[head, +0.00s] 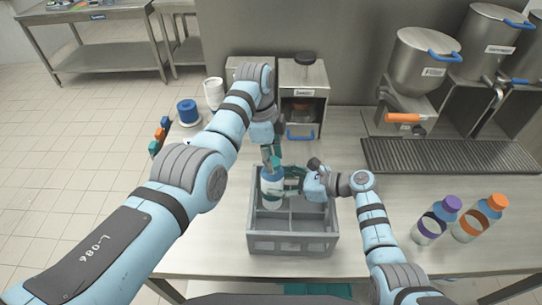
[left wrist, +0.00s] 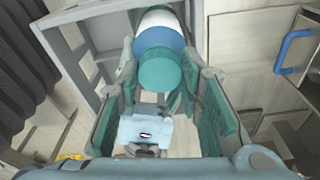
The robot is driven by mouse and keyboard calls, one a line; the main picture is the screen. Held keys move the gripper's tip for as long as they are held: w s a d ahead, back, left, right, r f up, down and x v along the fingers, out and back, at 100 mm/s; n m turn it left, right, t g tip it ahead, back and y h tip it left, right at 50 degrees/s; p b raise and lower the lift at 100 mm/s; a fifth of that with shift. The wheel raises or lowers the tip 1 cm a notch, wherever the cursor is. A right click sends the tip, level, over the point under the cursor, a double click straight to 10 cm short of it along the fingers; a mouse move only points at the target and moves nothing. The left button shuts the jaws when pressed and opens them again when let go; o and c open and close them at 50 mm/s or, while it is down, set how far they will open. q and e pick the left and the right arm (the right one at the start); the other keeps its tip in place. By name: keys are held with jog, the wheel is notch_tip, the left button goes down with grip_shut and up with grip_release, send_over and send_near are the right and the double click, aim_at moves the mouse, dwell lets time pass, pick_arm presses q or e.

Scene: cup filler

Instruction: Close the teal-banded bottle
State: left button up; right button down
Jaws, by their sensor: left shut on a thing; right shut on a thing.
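The teal-banded bottle (head: 271,188) stands upright in the left part of the grey divided crate (head: 291,246), with a teal cap (left wrist: 160,74) at its top. My left gripper (head: 271,155) comes down from above and is shut on the cap; in the left wrist view its teal-padded fingers (left wrist: 161,88) are on both sides of it. My right gripper (head: 290,184) reaches in from the right and is shut on the bottle's body. Its fingertips are partly hidden. I cannot tell how the cap's thread sits on the neck.
A purple-capped bottle (head: 437,220) and an orange-capped bottle (head: 479,218) stand at the right. A dispenser (head: 424,72) with a drip grate (head: 450,155) is at the back right. A boxy machine with a blue handle (head: 303,98) stands behind the crate. Loose caps (head: 164,122) lie at the left.

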pick_arm(q)
jog(key=o, duration=0.7)
jog(key=shift+r, duration=2.35)
jog(key=o, duration=0.5)
jog(key=shift+o, duration=0.2)
